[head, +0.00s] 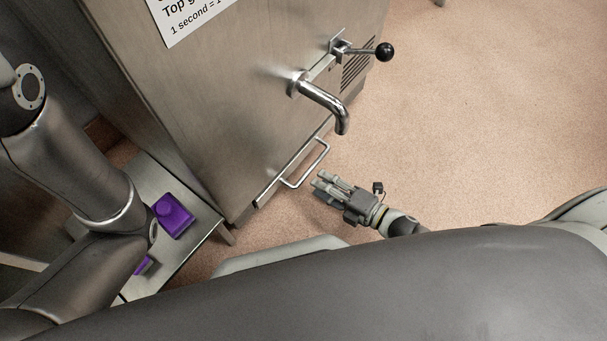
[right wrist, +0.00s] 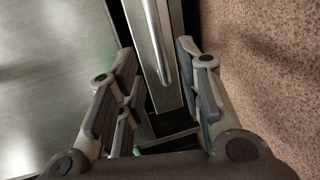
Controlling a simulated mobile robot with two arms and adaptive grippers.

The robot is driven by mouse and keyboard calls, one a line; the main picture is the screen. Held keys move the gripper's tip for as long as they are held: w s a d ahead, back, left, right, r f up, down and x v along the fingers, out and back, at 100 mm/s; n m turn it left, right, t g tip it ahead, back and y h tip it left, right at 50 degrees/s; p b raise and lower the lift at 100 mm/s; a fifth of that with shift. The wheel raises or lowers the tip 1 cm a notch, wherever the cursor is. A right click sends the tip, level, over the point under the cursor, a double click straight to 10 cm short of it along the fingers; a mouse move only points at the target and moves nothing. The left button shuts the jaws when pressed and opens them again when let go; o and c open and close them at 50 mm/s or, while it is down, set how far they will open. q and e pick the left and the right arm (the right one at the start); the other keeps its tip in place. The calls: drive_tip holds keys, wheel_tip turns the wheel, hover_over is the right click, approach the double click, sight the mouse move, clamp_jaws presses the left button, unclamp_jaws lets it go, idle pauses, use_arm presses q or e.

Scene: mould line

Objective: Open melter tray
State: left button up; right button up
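The melter (head: 225,110) is a tall steel cabinet. Its tray (head: 268,190) is low at the cabinet's base, with a thin bent-bar handle (head: 313,165) on its front. The tray looks closed against the cabinet. My right gripper (head: 318,183) is just right of the handle's lower end, pointing toward it. In the right wrist view my right gripper (right wrist: 158,88) is open, its fingers apart. A bright metal bar (right wrist: 156,45) and a steel edge show beyond and between the fingers; contact cannot be told. My left arm comes in at left, but its gripper is out of view.
A curved steel spout (head: 325,102) and a black-knobbed lever (head: 384,52) stick out above the tray handle. Purple moulds (head: 172,216) sit on a low metal shelf (head: 205,222) at left. Open floor (head: 490,110) lies to the right.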

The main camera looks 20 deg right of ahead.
sight(306, 174)
drive_tip(key=b+x, duration=0.1)
drive_tip(key=x, duration=0.5)
drive_tip(key=shift+w+a+b, duration=0.1)
drive_tip(key=shift+w+b, duration=0.1)
drive_tip(key=shift+b, duration=0.1)
drive_tip(key=shift+c, duration=0.2)
clamp_jaws()
